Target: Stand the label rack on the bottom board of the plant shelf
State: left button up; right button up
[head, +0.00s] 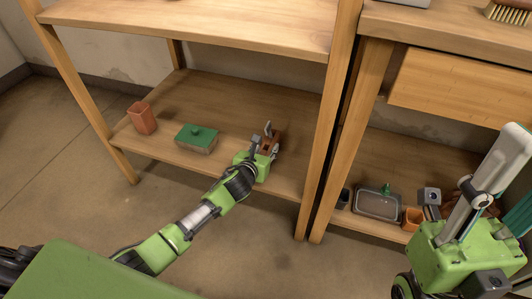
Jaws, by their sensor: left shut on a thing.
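The plant shelf stands at the left, and its wooden bottom board (240,98) lies low above the floor. My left gripper (269,139) is over the right part of this board, near its front edge. It is shut on a small brown wooden thing, which looks like the label rack (275,144). The gripper hides part of the rack, and I cannot tell whether the rack touches the board. My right gripper (474,180) is at the lower right, in front of the bench, away from the rack. I cannot tell whether its jaws are open.
A terracotta pot (142,117) and a green-lidded box (197,138) stand on the bottom board, left of my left gripper. A shelf post (328,125) rises close to its right. Under the neighbouring bench are a grey tray (377,204) and a small orange pot (412,219).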

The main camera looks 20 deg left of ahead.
pick_arm(q)
jog(key=shift+f, duration=0.5)
jog(key=shift+r, duration=0.2)
jog(key=shift+f, duration=0.15)
jog(key=o, duration=1.4)
jog(key=shift+c, duration=0.2)
